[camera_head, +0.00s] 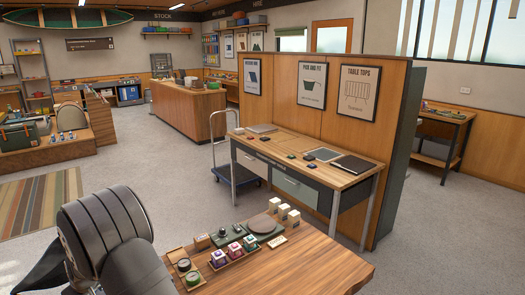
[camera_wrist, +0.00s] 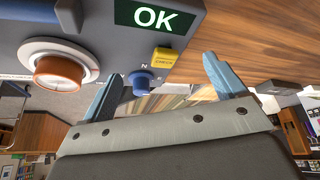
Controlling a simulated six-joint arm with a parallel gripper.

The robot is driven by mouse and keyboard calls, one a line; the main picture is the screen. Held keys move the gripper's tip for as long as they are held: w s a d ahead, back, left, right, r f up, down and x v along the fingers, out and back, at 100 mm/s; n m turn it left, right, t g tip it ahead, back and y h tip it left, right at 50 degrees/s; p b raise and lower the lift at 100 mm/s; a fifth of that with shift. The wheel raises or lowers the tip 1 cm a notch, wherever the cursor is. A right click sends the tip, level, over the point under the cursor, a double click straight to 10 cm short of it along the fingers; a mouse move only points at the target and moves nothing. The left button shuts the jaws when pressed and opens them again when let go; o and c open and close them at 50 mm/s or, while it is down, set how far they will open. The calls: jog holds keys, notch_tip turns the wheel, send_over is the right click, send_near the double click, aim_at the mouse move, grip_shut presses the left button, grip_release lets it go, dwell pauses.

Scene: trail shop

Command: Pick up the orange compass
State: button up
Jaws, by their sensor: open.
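I cannot make out a clear orange compass in either view. In the wrist view, an orange-brown round dial with a white ring (camera_wrist: 60,72) sits on a grey panel (camera_wrist: 190,18) at the left; I cannot tell whether it is a compass or a knob. In the head view, small round compass-like pieces (camera_head: 193,279) stand in wooden trays at the near left of the wooden table (camera_head: 300,265); no orange shows clearly on them. My gripper (camera_wrist: 163,72) is open, its pale blue fingers apart with nothing held between them. It does not show clearly in the head view.
The grey panel carries a green OK display (camera_wrist: 154,15), a yellow button (camera_wrist: 164,57) and a blue knob (camera_wrist: 141,80) close to my fingers. On the table are a grey disc (camera_head: 262,224), small white boxes (camera_head: 283,211) and several little cubes (camera_head: 235,250). The table's right side is bare.

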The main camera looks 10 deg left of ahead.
jog(key=c, duration=0.3)
jog(key=shift+w+r, duration=0.15)
jog(key=w+d+r+n+g+h, duration=0.1)
jog(key=w+d+r+n+h, duration=0.15)
jog(key=w+r, duration=0.45)
jog(key=w+d+r+n+g+h, duration=0.1)
jog(key=w+d+r+n+h, duration=0.2)
jog(key=r, duration=0.6)
jog(key=shift+m+y, duration=0.25)
jog(key=shift+y, duration=0.1)
jog(key=f, duration=0.4)
jog(key=w+f, duration=0.1)
jog(key=f, duration=0.2)
jog(key=a+f, duration=0.1)
jog(key=f, duration=0.3)
jog(key=shift+w+a+f, duration=0.1)
jog(key=shift+w+f, duration=0.05)
jog(key=shift+f, duration=0.2)
notch_tip(320, 180, down, 5)
jog(key=shift+f, duration=0.1)
jog(key=c, duration=1.1)
